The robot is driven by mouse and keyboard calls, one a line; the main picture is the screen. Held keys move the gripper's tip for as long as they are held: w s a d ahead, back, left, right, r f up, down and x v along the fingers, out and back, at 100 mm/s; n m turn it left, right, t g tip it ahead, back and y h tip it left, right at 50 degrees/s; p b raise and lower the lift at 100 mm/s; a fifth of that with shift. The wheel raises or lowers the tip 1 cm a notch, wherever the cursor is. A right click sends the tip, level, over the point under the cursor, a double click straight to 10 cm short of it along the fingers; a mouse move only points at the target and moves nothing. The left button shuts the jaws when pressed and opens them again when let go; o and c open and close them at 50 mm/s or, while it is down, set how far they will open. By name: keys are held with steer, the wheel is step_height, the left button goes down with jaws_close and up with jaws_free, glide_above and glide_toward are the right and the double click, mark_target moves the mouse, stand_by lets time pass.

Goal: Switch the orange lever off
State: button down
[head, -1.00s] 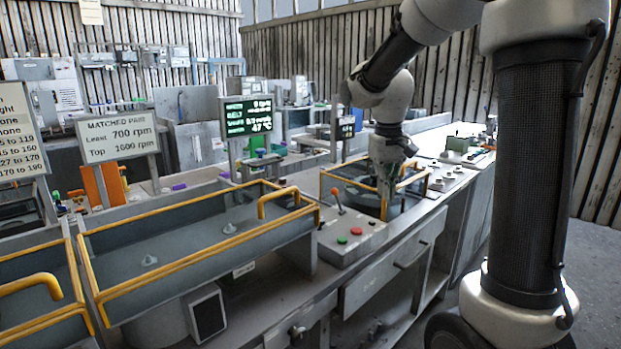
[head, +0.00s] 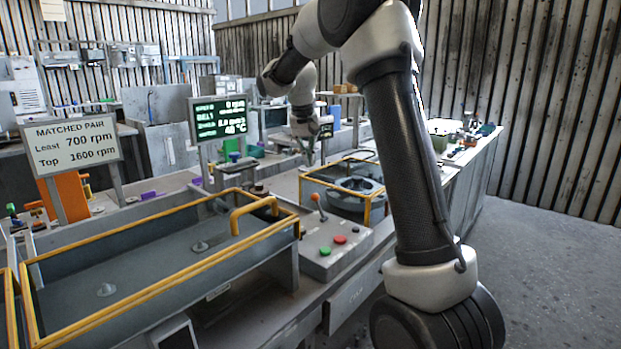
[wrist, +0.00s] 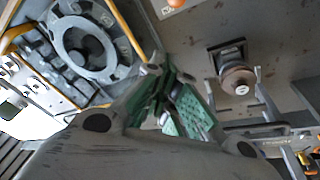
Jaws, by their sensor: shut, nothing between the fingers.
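The orange lever (head: 316,199) stands on a grey control box (head: 330,247), its orange knob tipped slightly left, in the head view. Red and green buttons sit in front of it. My gripper (head: 310,159) is behind and above the lever, clear of it, beside the far left corner of the yellow-framed blower housing (head: 352,190). In the wrist view my gripper (wrist: 168,76) has its green-padded fingers together and empty. An orange round part (wrist: 174,3) is cut off at the top edge there; I cannot tell for sure that it is the lever's knob.
The wrist view shows the housing's round ring (wrist: 88,48) at upper left and a brown knob on a square base (wrist: 238,80) at right. A yellow-railed tray (head: 150,262) lies left of the control box. A lit display (head: 219,117) stands behind.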

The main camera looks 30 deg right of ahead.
mark_target(319, 207)
steer(key=x, duration=0.9)
steer(key=shift+s+d+f, duration=0.1)
steer(key=shift+d+f, duration=0.05)
steer(key=shift+f, duration=0.25)
steer(key=s, duration=0.1)
steer(key=s+a, duration=0.1)
steer(key=s, duration=0.1)
steer(key=shift+s+a+r, duration=0.3)
